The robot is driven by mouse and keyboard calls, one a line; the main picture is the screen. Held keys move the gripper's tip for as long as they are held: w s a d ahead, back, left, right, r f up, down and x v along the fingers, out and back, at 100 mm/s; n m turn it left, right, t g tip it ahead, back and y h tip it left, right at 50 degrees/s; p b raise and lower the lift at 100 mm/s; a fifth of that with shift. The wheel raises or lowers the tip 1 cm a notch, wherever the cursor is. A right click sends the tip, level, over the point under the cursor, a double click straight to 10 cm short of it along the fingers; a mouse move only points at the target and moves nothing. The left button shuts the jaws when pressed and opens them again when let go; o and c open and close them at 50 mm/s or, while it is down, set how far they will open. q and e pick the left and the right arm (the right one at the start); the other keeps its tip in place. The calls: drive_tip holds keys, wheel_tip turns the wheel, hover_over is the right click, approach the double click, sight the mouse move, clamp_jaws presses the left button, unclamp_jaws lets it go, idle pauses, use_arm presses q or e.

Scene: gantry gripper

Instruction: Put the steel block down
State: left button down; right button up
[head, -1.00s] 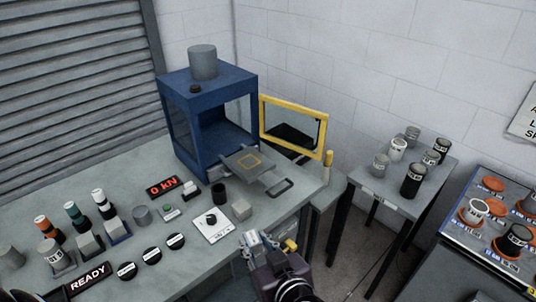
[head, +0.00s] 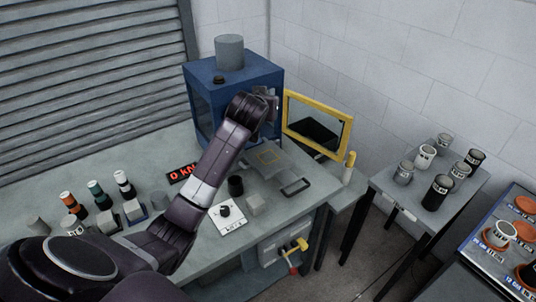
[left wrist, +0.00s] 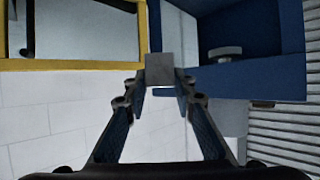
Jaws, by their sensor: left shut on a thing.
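My left gripper (head: 270,103) is raised in front of the open side of the blue press (head: 204,90). In the left wrist view, the left gripper (left wrist: 160,86) is shut on a plain grey steel block (left wrist: 160,68), held between its fingertips. The block is hidden in the head view. The press's blue frame (left wrist: 265,83) lies just beyond and to the right of the block in the wrist view. I cannot tell whether the block touches anything below. My right gripper is not in view.
A grey plate (head: 271,159) sticks out of the press. The yellow-framed door (head: 347,137) stands open at its right. A side table (head: 399,188) holds several cylinders.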

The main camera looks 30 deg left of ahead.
use_arm(q)
drive_tip(key=p, duration=0.2)
hover_over(267, 159)
wheel_tip(267, 159, down, 14)
drive_tip(key=shift+d+r, duration=0.1)
drive_tip(key=shift+r, duration=0.15)
wheel_tip(267, 159, down, 5)
drive_tip(key=shift+f, duration=0.15)
drive_tip(key=shift+f, duration=0.15)
drive_tip(key=c, duration=1.8)
unclamp_jaws()
drive_tip(key=shift+o, duration=1)
drive_tip(key=shift+s, duration=0.1)
